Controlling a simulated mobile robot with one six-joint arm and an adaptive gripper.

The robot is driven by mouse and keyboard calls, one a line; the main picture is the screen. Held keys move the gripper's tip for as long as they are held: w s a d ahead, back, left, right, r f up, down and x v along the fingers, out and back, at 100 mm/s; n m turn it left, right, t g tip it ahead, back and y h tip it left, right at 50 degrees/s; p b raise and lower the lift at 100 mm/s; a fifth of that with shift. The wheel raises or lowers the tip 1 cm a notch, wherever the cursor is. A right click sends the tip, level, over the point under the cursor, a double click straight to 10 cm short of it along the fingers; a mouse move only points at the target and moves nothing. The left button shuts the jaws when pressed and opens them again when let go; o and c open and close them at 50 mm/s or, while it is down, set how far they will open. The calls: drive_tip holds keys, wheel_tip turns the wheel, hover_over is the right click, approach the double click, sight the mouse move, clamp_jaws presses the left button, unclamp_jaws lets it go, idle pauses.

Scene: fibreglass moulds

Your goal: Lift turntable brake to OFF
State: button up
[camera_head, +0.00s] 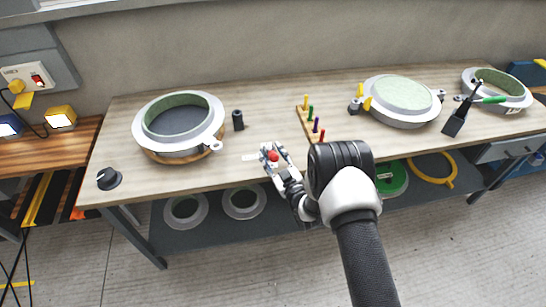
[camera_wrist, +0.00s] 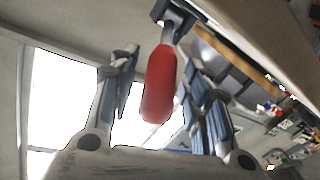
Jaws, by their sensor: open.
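The turntable brake shows as a red handle (camera_wrist: 160,85) on a short metal rod with a dark mount, in the middle of the wrist view. In the head view its red end (camera_head: 273,155) shows at the table's front edge. My gripper (camera_head: 272,150) is there, with its fingers open on either side of the handle. In the wrist view a gap shows between the handle and the left finger; I cannot tell whether the right finger touches it. The turntable (camera_head: 185,157) carries a grey ring mould with a green inner rim (camera_head: 150,116), left of my gripper.
A dark cylinder (camera_head: 238,120) stands behind my gripper. A rack with coloured pegs (camera_head: 309,122) is to the right, then a closed round mould (camera_head: 400,97) with yellow clamps. A black knob (camera_head: 109,178) sits at the left front. Rings lie on the lower shelf (camera_head: 215,235).

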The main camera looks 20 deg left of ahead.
drive_tip(key=shift+c, duration=0.3)
clamp_jaws()
idle(0.5)
